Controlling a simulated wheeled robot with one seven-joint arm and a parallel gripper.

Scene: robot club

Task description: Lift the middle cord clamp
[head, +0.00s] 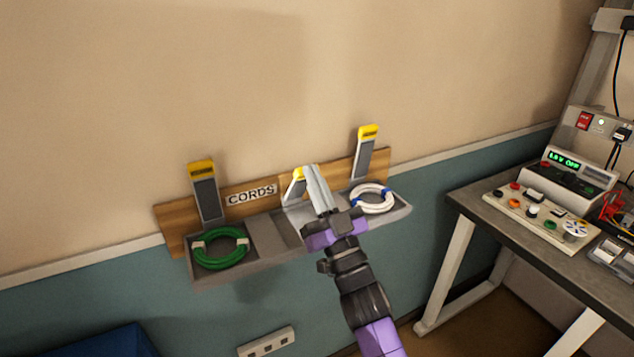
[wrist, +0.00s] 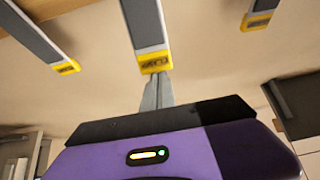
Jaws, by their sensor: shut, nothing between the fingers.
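The middle cord clamp (head: 295,187), a grey lever with a yellow tip, is on the wooden board, partly hidden behind my gripper (head: 312,172) in the head view. In the wrist view the clamp (wrist: 146,25) hangs in from the top, its yellow lettered end right at the tips of my gripper (wrist: 157,78). My gripper's fingers are together with nothing between them. The tips look very close to the clamp's yellow end; I cannot tell whether they touch. The left clamp (head: 205,192) and right clamp (head: 365,153) stand clear of my gripper.
A grey tray (head: 268,238) under the board holds a green cord coil (head: 220,248) at left and a white coil (head: 372,198) at right. A "CORDS" label (head: 251,195) is on the board. A workbench (head: 510,213) with electronics stands at right. The wall above is bare.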

